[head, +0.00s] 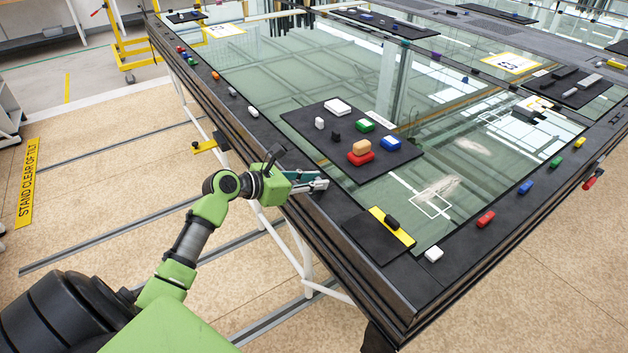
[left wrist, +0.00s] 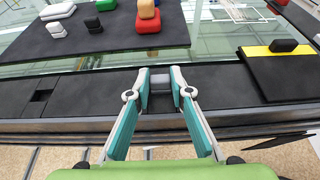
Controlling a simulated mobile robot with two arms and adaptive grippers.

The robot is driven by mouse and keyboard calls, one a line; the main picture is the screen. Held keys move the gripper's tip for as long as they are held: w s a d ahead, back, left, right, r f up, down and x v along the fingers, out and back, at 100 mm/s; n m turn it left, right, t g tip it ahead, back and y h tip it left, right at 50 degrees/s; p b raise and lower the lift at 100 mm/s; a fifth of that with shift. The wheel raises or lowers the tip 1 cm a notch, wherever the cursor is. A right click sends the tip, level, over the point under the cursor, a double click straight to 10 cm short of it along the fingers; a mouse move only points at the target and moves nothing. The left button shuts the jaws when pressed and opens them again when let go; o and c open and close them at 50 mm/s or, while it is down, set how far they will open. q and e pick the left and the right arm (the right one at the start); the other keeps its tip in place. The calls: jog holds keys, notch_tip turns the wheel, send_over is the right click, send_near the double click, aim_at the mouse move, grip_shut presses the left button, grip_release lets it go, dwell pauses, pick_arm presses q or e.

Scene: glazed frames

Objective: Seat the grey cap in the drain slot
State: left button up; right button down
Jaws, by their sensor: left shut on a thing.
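My left gripper (head: 318,184) is over the dark frame rail along the near left edge of the glass. It also shows in the left wrist view (left wrist: 160,88), where its fingers are shut on a small grey cap (left wrist: 160,80). The cap is between the fingertips, above the rail; whether it touches the rail is unclear. A dark rectangular opening in the rail, apparently the drain slot (left wrist: 41,96), is left of the gripper in the left wrist view, apart from the cap. My right gripper is in neither view.
A black mat (head: 300,122) with several coloured blocks lies on the glass beyond the gripper. Another black mat (head: 368,240) with a yellow strip (head: 394,228) and a black block (head: 391,221) is to the right. A white block (head: 433,254) sits at the near corner.

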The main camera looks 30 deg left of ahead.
pick_arm(q)
jog(key=shift+f, duration=0.3)
jog(key=shift+f, duration=0.15)
jog(key=o, duration=0.7)
jog(key=shift+s+f, duration=0.1)
jog(key=shift+s, duration=0.05)
jog(key=shift+r, duration=0.25)
jog(key=b+v, duration=0.1)
jog(key=v, duration=1.1)
jog(key=shift+a+r, duration=0.1)
jog(key=shift+r, duration=0.05)
